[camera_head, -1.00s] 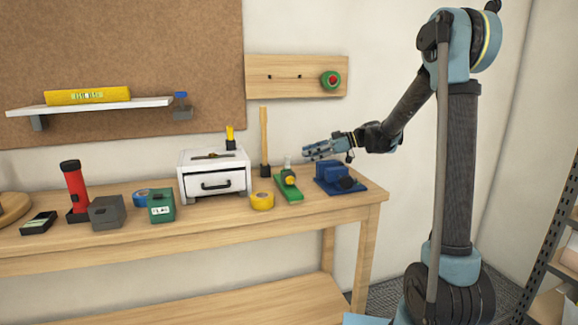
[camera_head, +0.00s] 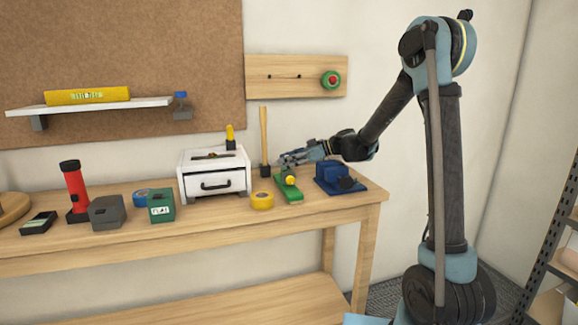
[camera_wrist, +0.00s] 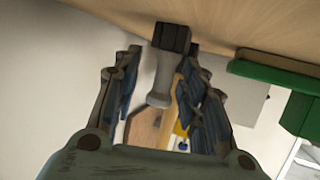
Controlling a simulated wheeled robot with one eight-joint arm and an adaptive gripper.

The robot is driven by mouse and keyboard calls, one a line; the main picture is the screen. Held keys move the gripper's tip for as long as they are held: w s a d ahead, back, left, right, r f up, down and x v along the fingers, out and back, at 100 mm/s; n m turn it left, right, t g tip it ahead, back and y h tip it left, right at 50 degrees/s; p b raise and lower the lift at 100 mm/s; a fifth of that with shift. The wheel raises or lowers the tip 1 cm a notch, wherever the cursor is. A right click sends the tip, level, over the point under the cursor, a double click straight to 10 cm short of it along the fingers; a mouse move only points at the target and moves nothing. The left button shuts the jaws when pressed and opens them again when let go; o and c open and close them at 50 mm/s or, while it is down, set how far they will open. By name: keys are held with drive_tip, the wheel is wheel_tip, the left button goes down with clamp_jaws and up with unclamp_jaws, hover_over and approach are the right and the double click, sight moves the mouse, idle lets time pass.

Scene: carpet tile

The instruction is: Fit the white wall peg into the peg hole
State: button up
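The white wall peg (camera_wrist: 160,85) is a pale shaft with a wider round end, between my fingers in the wrist view. One end meets or overlaps a dark block (camera_wrist: 172,37); I cannot tell which. My gripper (camera_wrist: 160,60) is open around the peg, with gaps visible on both sides. In the head view my gripper (camera_head: 284,158) reaches left over the back of the green tool (camera_head: 290,194), and the peg is hidden or too small there.
A mallet handle (camera_head: 264,132) stands left of my gripper, beside a white drawer box (camera_head: 213,186). A blue tool (camera_head: 338,178) lies to the right, yellow tape (camera_head: 262,201) front left. The bench (camera_head: 330,205) is clear at its front right.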

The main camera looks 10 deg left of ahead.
drive_tip(key=shift+c, duration=0.6)
drive_tip(key=c, duration=0.7)
